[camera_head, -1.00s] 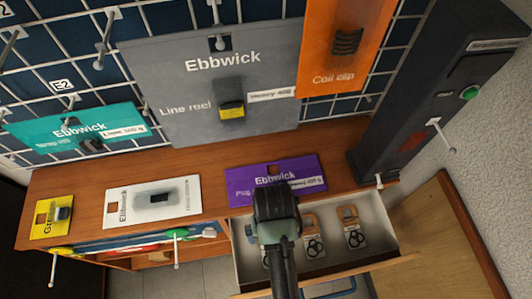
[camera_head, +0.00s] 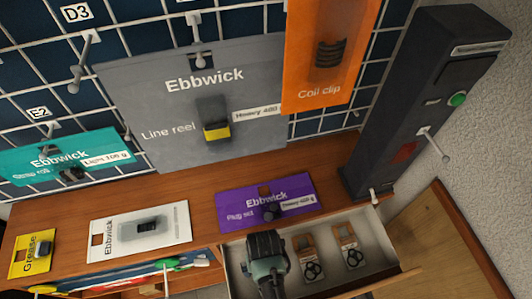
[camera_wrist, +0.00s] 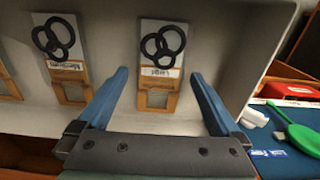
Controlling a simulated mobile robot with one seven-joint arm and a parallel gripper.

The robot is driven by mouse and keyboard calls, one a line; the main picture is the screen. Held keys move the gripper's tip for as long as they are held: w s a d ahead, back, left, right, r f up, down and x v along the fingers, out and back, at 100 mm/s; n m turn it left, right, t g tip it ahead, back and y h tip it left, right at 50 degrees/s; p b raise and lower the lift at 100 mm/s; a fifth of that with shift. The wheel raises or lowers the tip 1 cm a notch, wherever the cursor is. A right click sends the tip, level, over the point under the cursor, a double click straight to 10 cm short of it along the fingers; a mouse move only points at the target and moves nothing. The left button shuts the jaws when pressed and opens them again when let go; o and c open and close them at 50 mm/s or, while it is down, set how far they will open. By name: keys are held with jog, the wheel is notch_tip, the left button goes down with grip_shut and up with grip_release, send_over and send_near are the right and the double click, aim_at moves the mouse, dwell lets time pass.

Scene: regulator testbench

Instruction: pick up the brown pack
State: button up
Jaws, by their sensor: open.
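Brown packs, cards with black rings on them, lie in the open drawer (camera_head: 380,262). Two show in the head view, a middle pack (camera_head: 309,262) and a right pack (camera_head: 348,248). My gripper (camera_head: 265,255) is over the drawer's left part and hides what lies beneath it. In the wrist view, my gripper (camera_wrist: 160,76) is open and empty, its blue fingers either side of the nearest brown pack (camera_wrist: 158,98). A second brown pack (camera_wrist: 72,92) lies left of it, and part of a third (camera_wrist: 8,88) shows at the edge. Contact is not visible.
A purple pack (camera_head: 240,211), a white pack (camera_head: 178,222) and a yellow pack (camera_head: 28,262) lie on the wooden shelf (camera_head: 205,190) behind the drawer. A dark upright box (camera_head: 420,90) stands at right. The wrist view shows a green paddle-shaped item (camera_wrist: 298,134) beside the drawer.

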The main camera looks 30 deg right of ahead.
jog(key=shift+f, duration=0.35)
jog(key=c, duration=1.3)
jog(key=shift+o, duration=0.2)
jog(key=shift+r, duration=0.1)
